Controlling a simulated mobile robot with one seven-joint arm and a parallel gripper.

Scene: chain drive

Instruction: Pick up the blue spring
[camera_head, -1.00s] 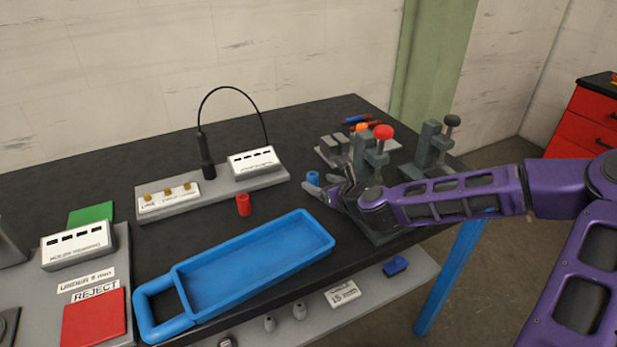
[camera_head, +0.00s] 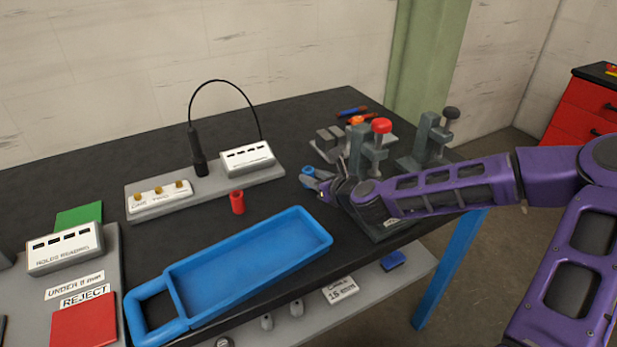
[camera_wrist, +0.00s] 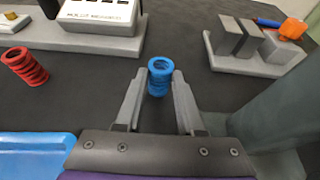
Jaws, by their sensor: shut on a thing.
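The blue spring (camera_wrist: 159,77) stands upright between my gripper's two fingertips (camera_wrist: 158,88) in the wrist view. My gripper is shut on it, one finger on each side. In the head view the blue spring (camera_head: 308,171) shows at the tip of my gripper (camera_head: 316,183), partly covered by the fingers. I cannot tell whether the spring is touching the table or just above it.
A red spring (camera_head: 237,202) stands on the black table behind the blue tray (camera_head: 322,224). A grey clamp fixture with a red knob (camera_head: 381,125) is close beside my gripper. A grey base with a white box (camera_head: 246,158) lies to the left. Dark tabletop between them is free.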

